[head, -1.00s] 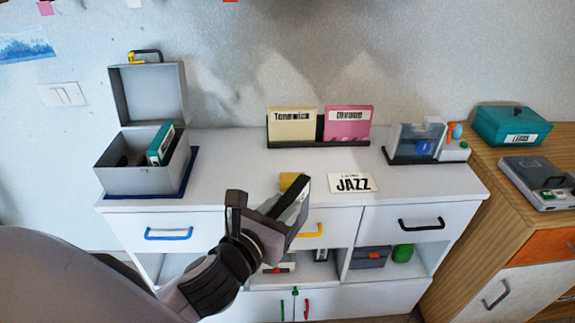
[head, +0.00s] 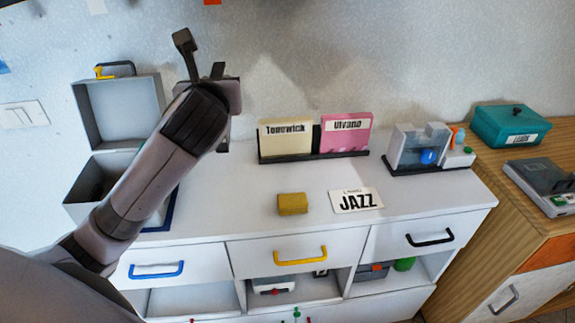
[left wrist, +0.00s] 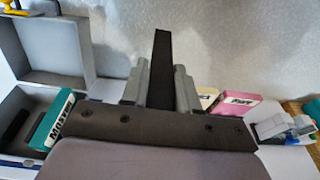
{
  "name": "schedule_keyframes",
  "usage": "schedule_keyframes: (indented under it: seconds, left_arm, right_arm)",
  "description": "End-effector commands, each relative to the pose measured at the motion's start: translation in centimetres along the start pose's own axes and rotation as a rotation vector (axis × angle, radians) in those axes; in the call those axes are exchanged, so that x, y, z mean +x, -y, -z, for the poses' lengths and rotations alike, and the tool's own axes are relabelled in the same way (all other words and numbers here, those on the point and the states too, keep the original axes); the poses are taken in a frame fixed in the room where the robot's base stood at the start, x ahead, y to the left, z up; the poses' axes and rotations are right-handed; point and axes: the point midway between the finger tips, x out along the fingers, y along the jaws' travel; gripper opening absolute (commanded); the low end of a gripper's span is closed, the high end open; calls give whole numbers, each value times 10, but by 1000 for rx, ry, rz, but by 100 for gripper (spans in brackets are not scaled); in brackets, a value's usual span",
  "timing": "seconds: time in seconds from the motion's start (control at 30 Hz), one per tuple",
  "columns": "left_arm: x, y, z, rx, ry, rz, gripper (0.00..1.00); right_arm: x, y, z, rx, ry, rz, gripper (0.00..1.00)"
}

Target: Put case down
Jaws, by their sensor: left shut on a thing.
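My left gripper (left wrist: 161,88) is shut on a thin dark case (left wrist: 161,62), which shows edge-on and upright between the grey fingers in the left wrist view. In the head view the left gripper (head: 228,96) is above the white cabinet top, between the open grey box and the rack, pointing away. My arm and gripper hide most of the case there, and its label cannot be seen. My right gripper is not in view.
The open grey box (head: 119,112) is partly behind my arm; a teal case (left wrist: 52,122) stands in it. The rack (head: 318,156) holds a cream case (head: 285,140) and a pink case (head: 346,136). A yellow block (head: 292,204) and JAZZ card (head: 356,200) lie in front.

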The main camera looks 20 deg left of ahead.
Motion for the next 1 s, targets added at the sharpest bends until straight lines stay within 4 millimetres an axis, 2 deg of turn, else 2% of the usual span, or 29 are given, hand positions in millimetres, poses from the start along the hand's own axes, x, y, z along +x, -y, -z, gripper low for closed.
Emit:
schedule_keyframes:
  seconds: [0.07,0.17,0.27,0.6,0.7,1.0]
  left_arm:
    - [0,-3,-6,-3,1,-15,0]
    - [2,-4,0,-3,-3,-24,0]
    - [6,-5,20,-1,-6,-25,0]
    - [23,-5,109,0,-6,-25,0]
    - [28,-5,128,-1,-4,-25,0]
    - [32,-5,152,-4,-1,-24,0]
  right_arm:
    - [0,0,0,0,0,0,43]
    - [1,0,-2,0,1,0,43]
    - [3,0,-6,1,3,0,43]
    - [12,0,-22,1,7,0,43]
    - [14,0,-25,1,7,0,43]
    - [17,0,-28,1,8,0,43]
